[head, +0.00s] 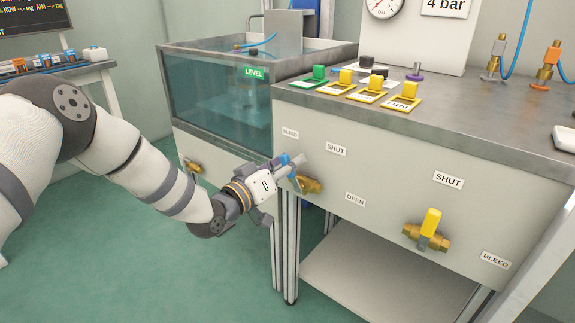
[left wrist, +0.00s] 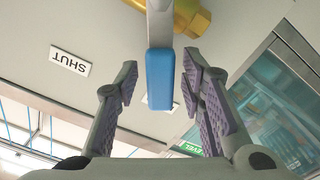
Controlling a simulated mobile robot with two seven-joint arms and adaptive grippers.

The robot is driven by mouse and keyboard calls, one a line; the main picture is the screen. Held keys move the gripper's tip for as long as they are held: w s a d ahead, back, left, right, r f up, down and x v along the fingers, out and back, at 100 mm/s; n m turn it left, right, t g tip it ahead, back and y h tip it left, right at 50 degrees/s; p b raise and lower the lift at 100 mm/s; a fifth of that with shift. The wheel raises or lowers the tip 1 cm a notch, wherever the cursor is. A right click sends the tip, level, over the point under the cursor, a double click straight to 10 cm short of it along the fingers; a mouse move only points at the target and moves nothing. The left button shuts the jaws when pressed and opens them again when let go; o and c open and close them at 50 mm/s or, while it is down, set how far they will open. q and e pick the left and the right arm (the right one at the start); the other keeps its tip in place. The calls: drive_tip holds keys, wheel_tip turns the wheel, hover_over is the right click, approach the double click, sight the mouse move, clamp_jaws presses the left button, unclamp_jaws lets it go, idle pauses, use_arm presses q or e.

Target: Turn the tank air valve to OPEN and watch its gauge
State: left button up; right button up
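A valve with a brass body (head: 312,186) and a blue-sleeved lever sits on the pale front panel near its left corner. SHUT (head: 336,149), OPEN (head: 355,199) and BLEED (head: 290,134) labels are around it. My left gripper (head: 284,180) is at this valve. In the left wrist view the blue lever sleeve (left wrist: 160,80) lies between the two open fingers (left wrist: 160,85), with gaps on both sides. A round gauge (head: 383,5) is cut off at the top edge; its reading is unclear. My right gripper is out of view.
A yellow-handled valve (head: 430,225) is farther right on the panel, its handle upright near another SHUT label (head: 448,181). A glass-sided water tank (head: 215,95) stands to the left. Several coloured tags (head: 365,95) are on the metal bench top (head: 460,110).

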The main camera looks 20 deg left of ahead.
use_arm(q)
clamp_jaws()
drive_tip(key=shift+d, duration=0.1)
